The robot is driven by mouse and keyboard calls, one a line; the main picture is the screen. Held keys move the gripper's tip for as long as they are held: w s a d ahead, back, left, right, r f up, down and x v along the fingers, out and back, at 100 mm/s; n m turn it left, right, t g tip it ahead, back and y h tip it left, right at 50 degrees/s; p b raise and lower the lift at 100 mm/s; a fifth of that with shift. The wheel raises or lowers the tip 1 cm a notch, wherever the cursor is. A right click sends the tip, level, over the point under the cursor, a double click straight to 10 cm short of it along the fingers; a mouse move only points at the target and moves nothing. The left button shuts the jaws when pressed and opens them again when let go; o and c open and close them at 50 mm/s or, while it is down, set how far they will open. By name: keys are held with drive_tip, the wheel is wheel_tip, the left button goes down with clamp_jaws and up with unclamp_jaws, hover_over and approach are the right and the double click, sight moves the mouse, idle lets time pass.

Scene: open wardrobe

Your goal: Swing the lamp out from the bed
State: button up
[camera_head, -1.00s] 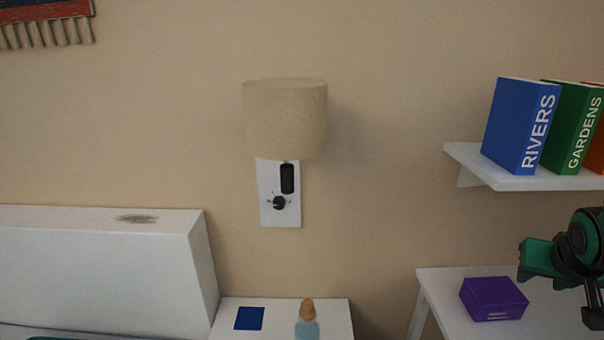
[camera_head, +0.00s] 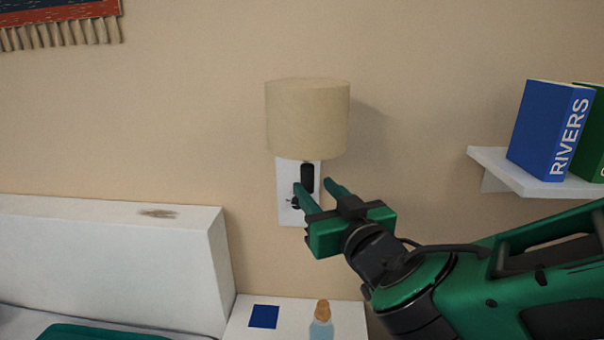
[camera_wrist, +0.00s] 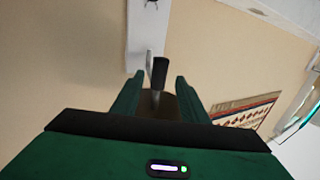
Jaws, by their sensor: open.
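The wall lamp has a beige drum shade (camera_head: 307,120) above a white wall plate (camera_head: 288,213). A black grip (camera_head: 307,172) hangs below the shade in front of the plate. My gripper (camera_head: 313,184) is open at the grip, one finger to each side in the picture. In the wrist view the black grip (camera_wrist: 160,70) shows between the tips of my open gripper (camera_wrist: 157,85), with no clear contact. Part of the brownish shade (camera_wrist: 168,107) lies beyond the fingers there. My gripper hides part of the plate and most of its dark knob. The white bed headboard (camera_head: 110,250) is at left.
A white nightstand (camera_head: 345,318) below the lamp bears a blue square (camera_head: 264,316) and a bottle with an orange-brown cap (camera_head: 321,328). A white shelf (camera_head: 500,170) with books (camera_head: 550,130) is at right. A fringed hanging (camera_head: 60,12) is at upper left.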

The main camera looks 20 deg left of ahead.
drive_tip(key=x, duration=0.9)
drive_tip(key=shift+w, duration=0.35)
drive_tip(key=shift+a, duration=0.1)
drive_tip(key=shift+c, duration=0.2)
clamp_jaws()
